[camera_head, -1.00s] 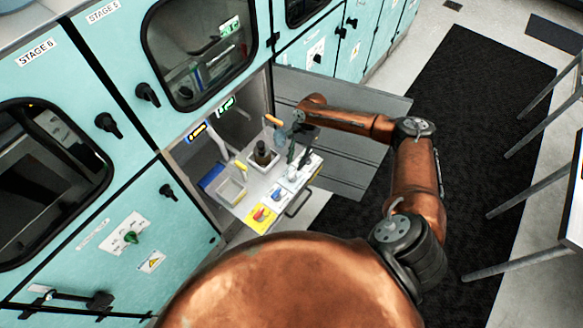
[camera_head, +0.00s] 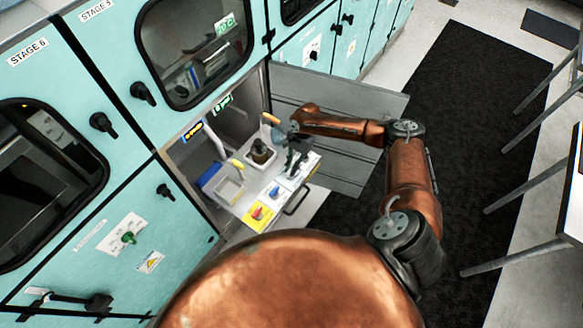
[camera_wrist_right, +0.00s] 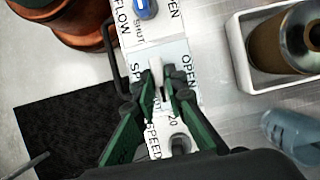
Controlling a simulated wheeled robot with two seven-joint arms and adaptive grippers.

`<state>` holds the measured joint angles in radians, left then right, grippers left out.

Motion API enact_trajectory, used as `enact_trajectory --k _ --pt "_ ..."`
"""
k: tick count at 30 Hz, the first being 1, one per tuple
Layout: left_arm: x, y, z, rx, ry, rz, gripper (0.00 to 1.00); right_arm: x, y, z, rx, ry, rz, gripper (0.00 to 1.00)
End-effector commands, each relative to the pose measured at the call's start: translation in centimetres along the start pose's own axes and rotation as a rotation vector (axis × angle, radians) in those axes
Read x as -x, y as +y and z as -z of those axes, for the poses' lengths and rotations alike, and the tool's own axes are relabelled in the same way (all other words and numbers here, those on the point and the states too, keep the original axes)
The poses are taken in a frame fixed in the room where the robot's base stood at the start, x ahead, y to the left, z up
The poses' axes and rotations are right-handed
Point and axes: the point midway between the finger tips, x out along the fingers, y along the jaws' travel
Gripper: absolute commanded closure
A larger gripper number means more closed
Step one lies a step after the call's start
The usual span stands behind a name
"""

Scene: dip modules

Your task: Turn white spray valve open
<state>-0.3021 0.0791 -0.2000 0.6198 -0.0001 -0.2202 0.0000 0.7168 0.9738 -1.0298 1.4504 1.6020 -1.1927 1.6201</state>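The white spray valve (camera_wrist_right: 156,76) is a small pale lever on the labelled panel (camera_wrist_right: 193,68), beside the words SPRAY and OPEN. My right gripper (camera_wrist_right: 160,92) is over it in the right wrist view, its green fingers converging with their dark tips at either side of the lever. The fingers look closed on it, though the contact is partly hidden. In the head view my right gripper (camera_head: 290,168) is down at the panel and covers the valve. My left gripper is not in view.
A blue knob (camera_wrist_right: 144,8) and a grey speed knob (camera_wrist_right: 181,144) flank the valve. A brown bottle (camera_head: 261,151) stands in a white holder to the left. A red knob (camera_head: 258,213) sits on a yellow label. Teal cabinet walls (camera_head: 110,185) enclose the opening.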

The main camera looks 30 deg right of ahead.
Motion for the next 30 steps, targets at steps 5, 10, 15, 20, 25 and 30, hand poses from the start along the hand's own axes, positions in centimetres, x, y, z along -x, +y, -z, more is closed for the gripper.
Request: enact_trajectory --k 5,10,15,20,25,30 --pt "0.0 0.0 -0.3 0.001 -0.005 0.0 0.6 0.0 0.0 0.0 0.0 0.0 -0.001 1.0" --pt "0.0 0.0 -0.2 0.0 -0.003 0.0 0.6 0.0 0.1 0.0 0.0 0.0 -0.001 1.0" --pt "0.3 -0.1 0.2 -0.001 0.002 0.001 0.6 0.0 0.0 -0.1 0.012 -0.001 -0.007 1.0" --pt "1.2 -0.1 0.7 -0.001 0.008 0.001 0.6 0.1 0.0 -0.3 0.061 -0.003 -0.027 1.0" --pt "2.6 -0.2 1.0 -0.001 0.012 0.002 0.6 0.2 -0.2 -0.4 0.162 -0.004 -0.069 1.0" --pt "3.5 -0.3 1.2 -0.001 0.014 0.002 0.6 0.1 -0.2 -0.3 0.301 -0.004 -0.127 1.0"
